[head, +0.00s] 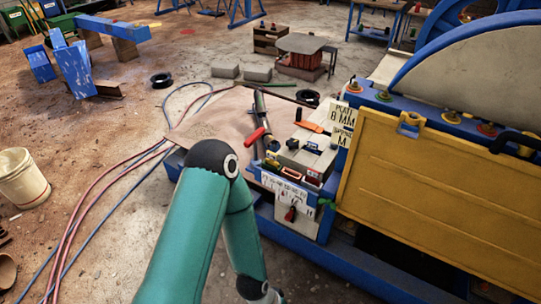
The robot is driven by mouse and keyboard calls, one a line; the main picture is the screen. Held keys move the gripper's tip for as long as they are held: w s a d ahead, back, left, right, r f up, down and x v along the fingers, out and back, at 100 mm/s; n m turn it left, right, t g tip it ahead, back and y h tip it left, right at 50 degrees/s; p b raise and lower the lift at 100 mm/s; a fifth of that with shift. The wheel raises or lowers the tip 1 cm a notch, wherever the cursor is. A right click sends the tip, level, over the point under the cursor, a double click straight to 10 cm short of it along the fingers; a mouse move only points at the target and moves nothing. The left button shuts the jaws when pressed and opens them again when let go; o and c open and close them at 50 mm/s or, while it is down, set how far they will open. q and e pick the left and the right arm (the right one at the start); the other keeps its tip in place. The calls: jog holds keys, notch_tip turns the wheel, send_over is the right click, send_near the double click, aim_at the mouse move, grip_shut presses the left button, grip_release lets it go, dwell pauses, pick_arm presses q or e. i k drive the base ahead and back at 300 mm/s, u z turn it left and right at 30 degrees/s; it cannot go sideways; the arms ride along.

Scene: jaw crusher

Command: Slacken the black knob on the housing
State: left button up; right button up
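The yellow guard panel (425,190) of the crusher's housing fills the right side. A dark rounded part (515,138), perhaps a handle or knob, shows at its upper right edge; I cannot tell whether it is the black knob. A blue latch (409,124) sits on the panel's top edge. A teal arm of mine rises from the bottom and bends back down in front of the box. Neither gripper is in view.
Tools, including a red-handled one (255,135) and an orange one (310,127), lie on and beside the grey top (305,158) above the control box. Red and blue hoses run across the floor at left. A white bucket (22,178) stands at far left.

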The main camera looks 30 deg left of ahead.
aim_at(292, 144)
jog(key=k, duration=1.25)
jog(key=u, duration=0.4)
jog(key=i, duration=1.55)
jog(key=u, duration=0.1)
